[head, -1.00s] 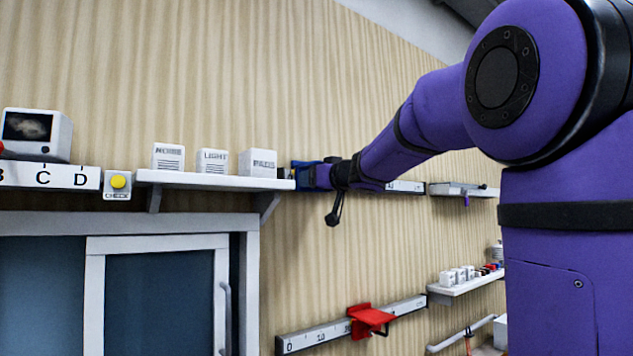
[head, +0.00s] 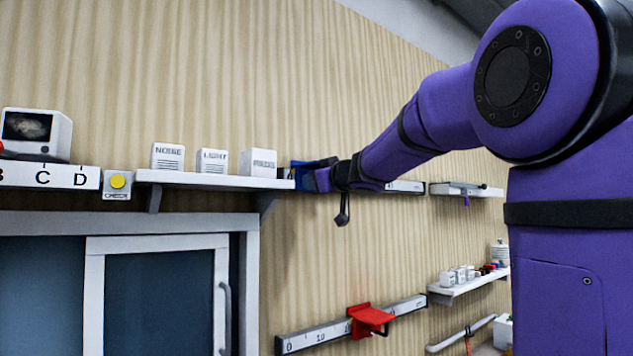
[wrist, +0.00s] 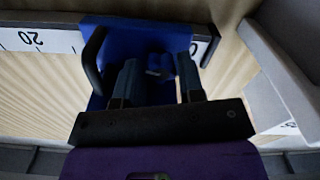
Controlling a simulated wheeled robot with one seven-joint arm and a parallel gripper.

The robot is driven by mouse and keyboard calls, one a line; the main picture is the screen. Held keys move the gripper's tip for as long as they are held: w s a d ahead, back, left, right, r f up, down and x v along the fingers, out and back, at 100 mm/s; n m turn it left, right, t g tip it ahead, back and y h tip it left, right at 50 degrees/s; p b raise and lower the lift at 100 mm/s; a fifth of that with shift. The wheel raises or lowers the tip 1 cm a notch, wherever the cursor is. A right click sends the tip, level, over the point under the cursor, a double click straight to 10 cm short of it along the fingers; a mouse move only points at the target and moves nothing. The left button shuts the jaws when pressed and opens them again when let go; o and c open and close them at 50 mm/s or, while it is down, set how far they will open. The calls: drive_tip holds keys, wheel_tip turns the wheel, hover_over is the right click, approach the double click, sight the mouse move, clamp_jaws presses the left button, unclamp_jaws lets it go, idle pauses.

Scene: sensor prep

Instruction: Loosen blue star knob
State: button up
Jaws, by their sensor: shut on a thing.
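The blue star knob (wrist: 160,65) shows in the wrist view as small rounded blue lobes between the two fingers. It sits at a blue carriage (wrist: 125,38) on a white scale rail (wrist: 45,40). My gripper (wrist: 160,72) reaches in from below in that view and is shut on the knob, though the contact itself is dark and hard to make out. In the head view my gripper (head: 318,177) is at the upper rail, in front of the blue carriage (head: 299,172), and my wrist hides the knob.
A white shelf (head: 215,181) with NOISE, LIGHT and PADS boxes ends just left of my gripper. Below it is a sliding door (head: 160,300). A red carriage (head: 365,318) sits on a lower scale rail. Shelves with small items stand at the right.

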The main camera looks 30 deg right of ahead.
drive_tip(key=shift+n, duration=0.6)
drive_tip(key=o, duration=0.9)
drive_tip(key=s, duration=1)
drive_tip(key=shift+s+d, duration=0.2)
drive_tip(key=shift+s, duration=0.2)
